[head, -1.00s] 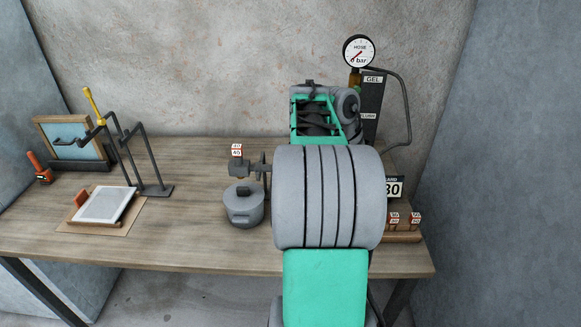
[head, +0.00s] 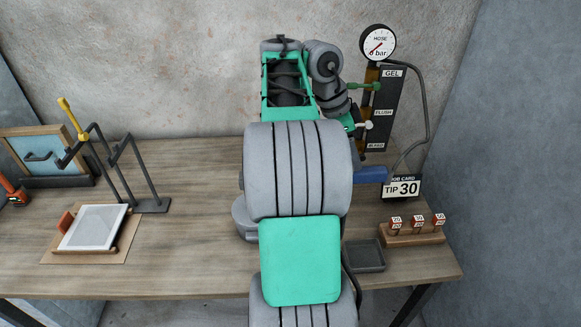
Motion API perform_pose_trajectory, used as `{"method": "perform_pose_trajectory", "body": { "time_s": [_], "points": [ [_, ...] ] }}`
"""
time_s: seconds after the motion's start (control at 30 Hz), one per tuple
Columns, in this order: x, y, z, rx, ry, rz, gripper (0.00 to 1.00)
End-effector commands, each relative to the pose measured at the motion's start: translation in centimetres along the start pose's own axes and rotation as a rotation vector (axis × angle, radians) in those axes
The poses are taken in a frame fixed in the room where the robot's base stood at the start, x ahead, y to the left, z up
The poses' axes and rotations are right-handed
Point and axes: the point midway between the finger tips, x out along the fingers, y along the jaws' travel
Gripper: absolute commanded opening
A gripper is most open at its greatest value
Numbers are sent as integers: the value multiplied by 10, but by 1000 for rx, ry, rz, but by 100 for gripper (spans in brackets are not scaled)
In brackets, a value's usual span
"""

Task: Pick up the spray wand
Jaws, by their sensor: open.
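I take the spray wand to be the thing whose blue part (head: 371,175) shows just right of my arm, near the job card; the black hose comes down beside it. Most of that thing is hidden behind my arm, so I cannot tell its full shape or how it rests. My gripper is not visible in the head view; my own thick grey and green arm links cover the middle of the bench and hide it. I cannot tell how far the gripper is from the wand.
A hose panel (head: 386,105) with gauge (head: 378,43) and valves stands at the back. Right are the job card (head: 402,188), tip rack (head: 412,235) and dark tray (head: 365,256). A grey pot (head: 243,220) is partly hidden.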

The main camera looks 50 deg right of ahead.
Motion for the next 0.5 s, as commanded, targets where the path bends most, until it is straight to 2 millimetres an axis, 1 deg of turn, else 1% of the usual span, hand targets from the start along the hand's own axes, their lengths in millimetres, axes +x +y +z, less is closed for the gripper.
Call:
{"method": "perform_pose_trajectory", "body": {
  "time_s": [0.1, 0.27, 0.4, 0.5],
  "points": [
    [17, 2, 0, 3, 0, 4, 55],
    [40, 4, -3, 7, 0, 4, 55],
    [66, 6, -4, 6, 0, 5, 55],
    [77, 5, -4, 5, 1, 3, 55]
  ]
}}
